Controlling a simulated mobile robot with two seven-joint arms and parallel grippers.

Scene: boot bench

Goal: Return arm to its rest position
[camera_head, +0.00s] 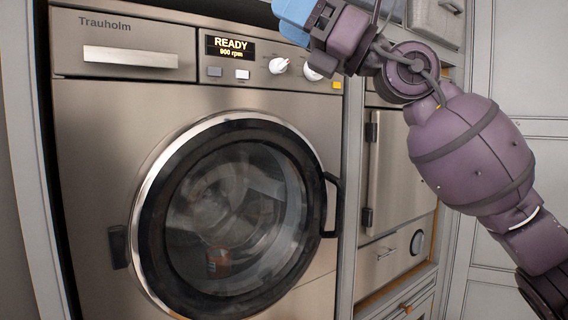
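My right arm comes in from the right, in front of the cabinets, and reaches up to the top of the view. My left arm and gripper are not in view.
A steel washing machine (95,175) fills the left and middle. Its round door (148,205) looks shut, with something reddish inside. The display (230,48) reads READY. A steel-fronted appliance (400,165) and grey cabinets (515,95) stand to the right.

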